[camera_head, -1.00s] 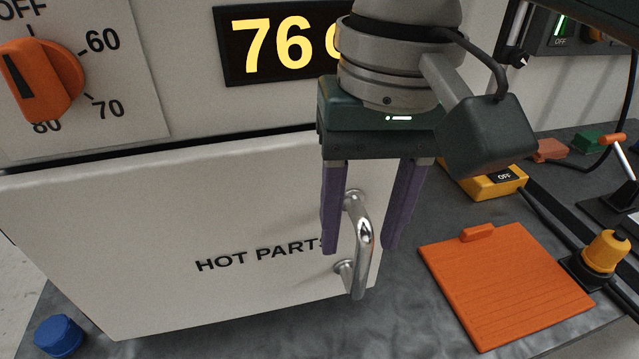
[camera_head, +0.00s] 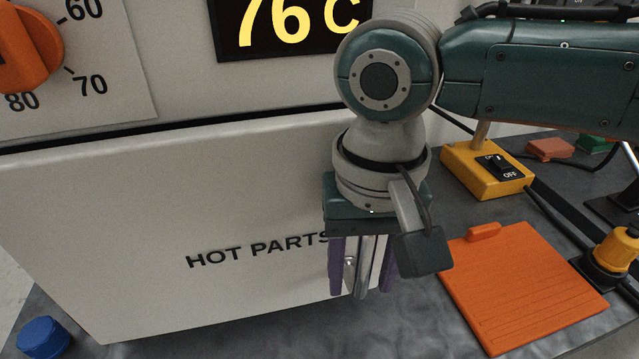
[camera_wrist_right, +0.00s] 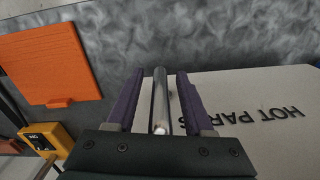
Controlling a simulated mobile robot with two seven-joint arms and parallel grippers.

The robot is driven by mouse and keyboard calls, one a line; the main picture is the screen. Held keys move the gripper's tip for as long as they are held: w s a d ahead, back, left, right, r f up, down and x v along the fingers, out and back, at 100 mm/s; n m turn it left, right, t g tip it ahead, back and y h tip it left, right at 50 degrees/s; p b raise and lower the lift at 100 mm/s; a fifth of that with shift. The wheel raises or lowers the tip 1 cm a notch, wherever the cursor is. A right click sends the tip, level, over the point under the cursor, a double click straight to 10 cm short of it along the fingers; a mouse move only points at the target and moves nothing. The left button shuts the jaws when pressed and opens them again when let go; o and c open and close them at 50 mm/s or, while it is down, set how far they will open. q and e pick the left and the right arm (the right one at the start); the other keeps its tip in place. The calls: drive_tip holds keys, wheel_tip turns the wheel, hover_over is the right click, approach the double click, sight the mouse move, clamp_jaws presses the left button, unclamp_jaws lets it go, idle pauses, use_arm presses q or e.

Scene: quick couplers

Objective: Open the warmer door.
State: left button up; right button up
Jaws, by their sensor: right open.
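The warmer door (camera_head: 130,240) is a pale panel lettered HOT PARTS below the 76 C display. Its lower edge stands out from the warmer front, and I cannot tell how far it is open. The metal bar handle (camera_head: 366,262) is near the door's right edge. My right gripper (camera_head: 362,290) points down with its purple fingers on both sides of the handle. In the right wrist view the handle (camera_wrist_right: 160,100) stands between the open fingers, with a small gap on each side. The handle's upper end is hidden behind the gripper. My left gripper is not in view.
An orange ribbed mat (camera_head: 525,290) lies right of the door. A blue cap (camera_head: 44,337) sits at the lower left. An orange dial (camera_head: 25,45) is above the door.

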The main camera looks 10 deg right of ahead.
clamp_jaws()
idle(0.3)
idle(1.1)
